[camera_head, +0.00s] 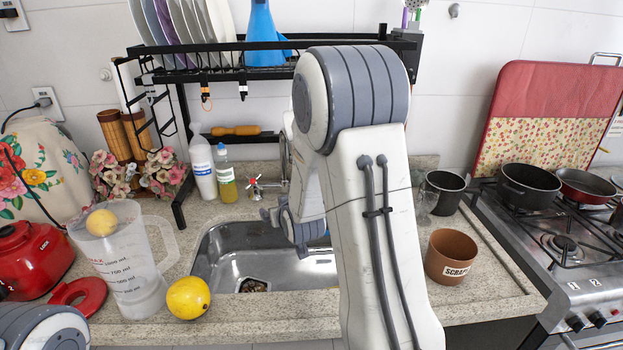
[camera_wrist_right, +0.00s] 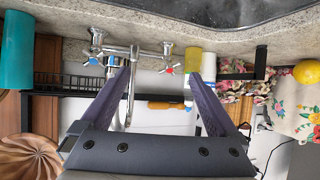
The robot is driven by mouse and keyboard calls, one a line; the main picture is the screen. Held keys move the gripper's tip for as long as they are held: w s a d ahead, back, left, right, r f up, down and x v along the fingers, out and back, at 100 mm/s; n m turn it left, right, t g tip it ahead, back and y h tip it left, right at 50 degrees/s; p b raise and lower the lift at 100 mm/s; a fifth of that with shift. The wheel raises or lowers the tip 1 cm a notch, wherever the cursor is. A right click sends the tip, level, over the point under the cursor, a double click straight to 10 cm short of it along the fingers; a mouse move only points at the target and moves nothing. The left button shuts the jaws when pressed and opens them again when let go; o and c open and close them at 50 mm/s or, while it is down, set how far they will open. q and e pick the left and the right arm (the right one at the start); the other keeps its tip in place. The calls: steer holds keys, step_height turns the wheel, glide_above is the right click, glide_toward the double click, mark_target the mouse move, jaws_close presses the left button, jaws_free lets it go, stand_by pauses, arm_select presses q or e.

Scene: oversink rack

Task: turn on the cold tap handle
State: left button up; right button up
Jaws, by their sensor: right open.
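The cold tap handle (camera_wrist_right: 94,61), marked blue, shows in the wrist view at the upper left, on a chrome tap set against the wall. The hot tap handle (camera_wrist_right: 168,69), marked red, is to its right; in the head view it (camera_head: 254,184) stands behind the sink. My arm hides the cold handle in the head view. The chrome spout (camera_wrist_right: 132,85) stands between the handles. My right gripper (camera_wrist_right: 159,76) is open and empty, with its fingers apart in front of the tap; the cold handle lies outside the left finger. My left gripper is out of view.
A steel sink (camera_head: 225,265) lies below the tap. A white bottle (camera_head: 202,168) and a soap bottle (camera_head: 226,175) stand left of the tap. A black dish rack (camera_head: 180,74) spans above. A brown pot (camera_head: 450,256) stands right of the sink.

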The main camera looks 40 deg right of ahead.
steer(key=s+d+m+t+h, duration=0.15)
steer(key=d+h, duration=0.35)
steer(key=d, duration=1.1)
steer(key=w+d+f+t+p, duration=0.1)
steer(key=w, duration=0.3)
steer(key=w+d+f+n+t+y+p, duration=0.1)
steer(key=w+p, duration=0.1)
steer(key=w, duration=0.3)
steer(key=w+d+f+n+t+y+p, duration=0.1)
steer(key=w+d+f+t, duration=0.1)
steer(key=w, duration=0.2)
steer(key=shift+w+d+n+p, duration=0.1)
steer(key=shift+w+n+p, duration=0.15)
steer(key=shift+w+p, duration=0.15)
